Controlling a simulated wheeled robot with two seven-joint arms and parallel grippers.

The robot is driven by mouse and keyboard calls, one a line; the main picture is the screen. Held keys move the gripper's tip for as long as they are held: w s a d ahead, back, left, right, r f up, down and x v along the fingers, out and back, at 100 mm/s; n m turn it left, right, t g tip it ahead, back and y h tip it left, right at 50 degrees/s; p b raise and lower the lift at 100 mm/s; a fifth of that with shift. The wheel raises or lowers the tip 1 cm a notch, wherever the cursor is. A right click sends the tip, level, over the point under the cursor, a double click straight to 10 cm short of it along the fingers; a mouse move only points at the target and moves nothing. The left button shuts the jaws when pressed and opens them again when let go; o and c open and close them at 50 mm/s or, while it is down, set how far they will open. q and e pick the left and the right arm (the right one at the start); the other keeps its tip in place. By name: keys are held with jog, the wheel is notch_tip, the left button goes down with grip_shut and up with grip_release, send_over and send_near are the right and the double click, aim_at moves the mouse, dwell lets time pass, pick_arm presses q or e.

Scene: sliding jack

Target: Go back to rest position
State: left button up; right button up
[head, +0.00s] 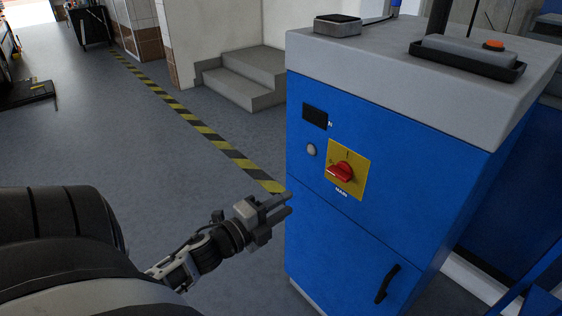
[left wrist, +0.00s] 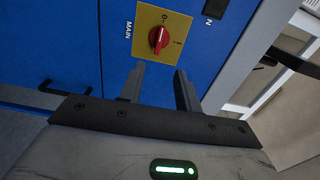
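My left gripper (head: 283,208) is in front of the blue cabinet (head: 400,150), a little below and left of the red rotary switch (head: 342,171) on its yellow plate (head: 361,174). In the left wrist view my left gripper (left wrist: 158,88) has its two fingers apart, with nothing between them. The red switch (left wrist: 159,38) and yellow plate (left wrist: 148,20) lie beyond the fingertips, and the gripper looks clear of them. My right gripper is not in view.
The cabinet has a black handle (head: 387,284) low on its door and a grey top (head: 390,60). Concrete steps (head: 240,80) stand behind it. The grey floor (head: 150,140) to the left is open, crossed by a yellow-black stripe (head: 200,125).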

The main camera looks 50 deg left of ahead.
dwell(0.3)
pick_arm(q)
jog(key=s+d+f+n+g+h, duration=0.1)
jog(key=s+d+f+n+g, duration=0.2)
jog(key=s+d+f+n, duration=0.2)
jog(key=s+d+f+n+g, duration=0.4)
jog(key=d+f+n, duration=0.3)
jog(key=d+n, duration=0.4)
jog(key=d, duration=0.6)
jog(key=shift+s+f+g+h, duration=0.2)
jog(key=shift+s+g+h, duration=0.1)
jog(key=shift+s+h, duration=0.1)
